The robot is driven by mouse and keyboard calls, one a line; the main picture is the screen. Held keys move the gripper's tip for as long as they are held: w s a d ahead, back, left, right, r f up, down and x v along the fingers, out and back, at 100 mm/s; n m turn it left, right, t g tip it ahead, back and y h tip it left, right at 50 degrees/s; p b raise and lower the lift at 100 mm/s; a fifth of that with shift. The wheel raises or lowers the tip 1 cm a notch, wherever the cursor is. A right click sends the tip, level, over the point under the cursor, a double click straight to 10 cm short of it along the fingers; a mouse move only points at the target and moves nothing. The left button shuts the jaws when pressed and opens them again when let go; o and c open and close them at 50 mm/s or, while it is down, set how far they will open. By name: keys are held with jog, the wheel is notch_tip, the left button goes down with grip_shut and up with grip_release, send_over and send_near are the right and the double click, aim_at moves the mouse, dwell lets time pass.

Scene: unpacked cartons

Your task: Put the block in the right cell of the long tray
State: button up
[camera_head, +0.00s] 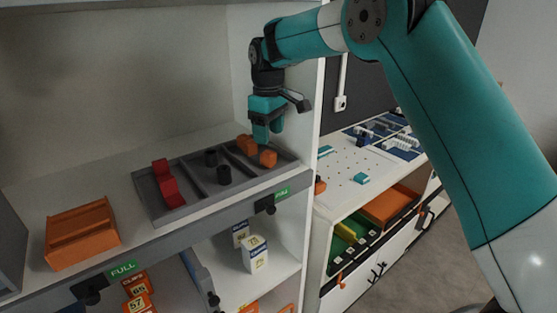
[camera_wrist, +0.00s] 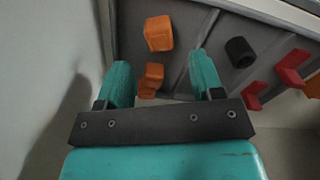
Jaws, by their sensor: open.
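The long grey tray (camera_head: 190,212) lies on the shelf, split by dividers into three cells. Its right cell holds two orange blocks, one nearer the back (camera_head: 247,144) and one nearer the front (camera_head: 268,158). My gripper (camera_head: 267,137) points down over this right cell and is open. In the wrist view, one orange block (camera_wrist: 152,76) shows between my open fingers (camera_wrist: 162,66), partly hidden low down, and another (camera_wrist: 158,33) lies beyond the fingertips. I cannot tell whether the fingers touch a block.
An orange slotted box (camera_head: 80,235) sits left of the tray. The white shelf side wall (camera_head: 300,110) is close to the right of my gripper. Small cartons (camera_head: 254,253) stand below.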

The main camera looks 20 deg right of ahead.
jog(key=s+a+r+y, duration=0.1)
jog(key=s+a+y, duration=0.1)
jog(key=s, duration=1.7)
jog(key=s+a+r+m+y, duration=0.1)
jog(key=s+a+r+y, duration=0.1)
jog(key=s, duration=1.7)
jog(key=shift+a+r, duration=0.15)
jog(key=shift+a, duration=0.25)
